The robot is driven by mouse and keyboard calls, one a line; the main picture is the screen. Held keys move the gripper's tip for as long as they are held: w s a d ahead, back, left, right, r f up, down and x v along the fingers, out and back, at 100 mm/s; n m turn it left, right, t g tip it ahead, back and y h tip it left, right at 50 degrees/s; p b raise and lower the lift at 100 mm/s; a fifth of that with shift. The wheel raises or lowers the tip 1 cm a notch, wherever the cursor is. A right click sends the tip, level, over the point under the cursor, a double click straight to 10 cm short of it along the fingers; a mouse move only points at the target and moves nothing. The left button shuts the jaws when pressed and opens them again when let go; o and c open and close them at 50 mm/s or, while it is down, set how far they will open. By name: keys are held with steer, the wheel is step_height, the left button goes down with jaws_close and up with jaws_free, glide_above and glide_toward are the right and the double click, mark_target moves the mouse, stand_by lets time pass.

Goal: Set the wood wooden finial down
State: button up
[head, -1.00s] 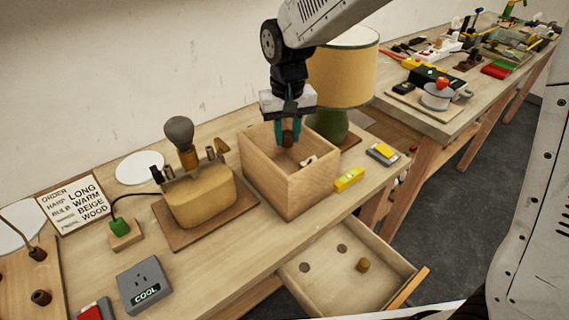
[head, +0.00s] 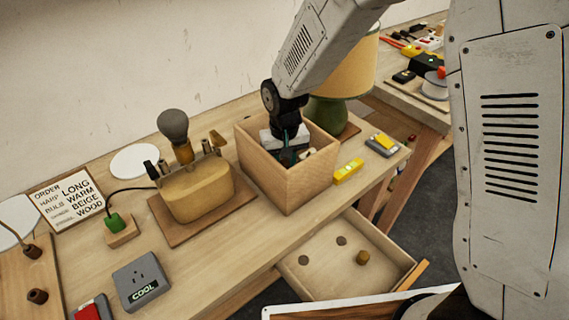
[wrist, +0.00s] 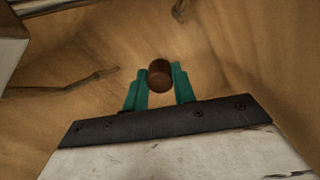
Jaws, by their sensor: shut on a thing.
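My gripper (head: 291,154) is down inside the open wooden box (head: 284,190) on the bench. In the wrist view its teal fingers (wrist: 159,86) are shut on the dark brown wooden finial (wrist: 160,74), a short round piece held between the tips. The wood floor or wall of the box fills the wrist view behind it. I cannot tell whether the finial touches the box floor. In the head view the finial is hidden by the gripper and the box wall.
A yellow level (head: 348,171) lies to the right.

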mark_target(285, 163)
steer(key=shift+f, duration=0.4)
steer(key=shift+f, duration=0.15)
steer(key=o, duration=1)
step_height(285, 163, up, 12)
steer(key=s+d+r+m, duration=0.1)
steer(key=s+d+r, duration=0.8)
steer(key=d+r, duration=0.25)
steer(key=shift+m+t, duration=0.6)
steer(key=shift+m, duration=0.1)
steer(key=s+d, duration=0.3)
steer(key=s, duration=0.2)
steer(key=s+d+r, duration=0.1)
steer(key=s+d, duration=0.3)
steer(key=s, duration=0.2)
steer(key=s+d, duration=0.3)
steer(key=s, duration=0.3)
steer(key=shift+s+d+r, duration=0.2)
steer(key=shift+d+r, duration=0.05)
steer(key=shift+r, duration=0.1)
